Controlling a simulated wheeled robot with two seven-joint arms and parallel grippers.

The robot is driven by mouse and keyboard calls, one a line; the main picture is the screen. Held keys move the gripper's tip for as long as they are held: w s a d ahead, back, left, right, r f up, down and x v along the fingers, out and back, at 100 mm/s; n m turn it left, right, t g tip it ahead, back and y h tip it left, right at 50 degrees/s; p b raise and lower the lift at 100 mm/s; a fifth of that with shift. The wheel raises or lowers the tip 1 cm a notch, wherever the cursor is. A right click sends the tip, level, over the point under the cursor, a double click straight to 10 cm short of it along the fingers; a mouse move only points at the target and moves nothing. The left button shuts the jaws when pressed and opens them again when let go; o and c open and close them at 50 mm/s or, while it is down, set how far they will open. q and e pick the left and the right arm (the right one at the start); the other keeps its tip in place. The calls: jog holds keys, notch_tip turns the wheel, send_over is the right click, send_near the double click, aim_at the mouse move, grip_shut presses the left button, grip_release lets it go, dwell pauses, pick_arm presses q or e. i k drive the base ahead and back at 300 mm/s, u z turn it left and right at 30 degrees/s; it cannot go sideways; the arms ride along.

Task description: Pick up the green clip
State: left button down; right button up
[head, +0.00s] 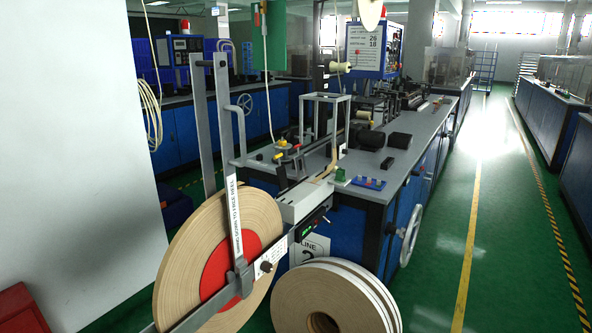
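A small green block-like thing (340,175), which looks like the green clip, sits on the near edge of the grey machine table (412,152). It is just left of a blue tray (369,183) with small coloured pieces on it. It is too small to make out its shape. Neither of my grippers is in view.
A large tape reel (193,250) with a red hub stands on a grey frame in front of the table. More tape rolls (318,290) lie beside it. A white handwheel (411,235) juts from the table's right side. The green aisle (490,200) at right is clear.

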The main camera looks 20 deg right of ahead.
aim_at(339, 176)
jog(key=k, duration=0.75)
jog(key=z, duration=3.2)
jog(key=i, duration=0.15)
jog(key=u, duration=1.1)
jog(key=i, duration=2.1)
jog(key=u, duration=0.3)
jog(key=i, duration=1.4)
jog(key=u, duration=1.25)
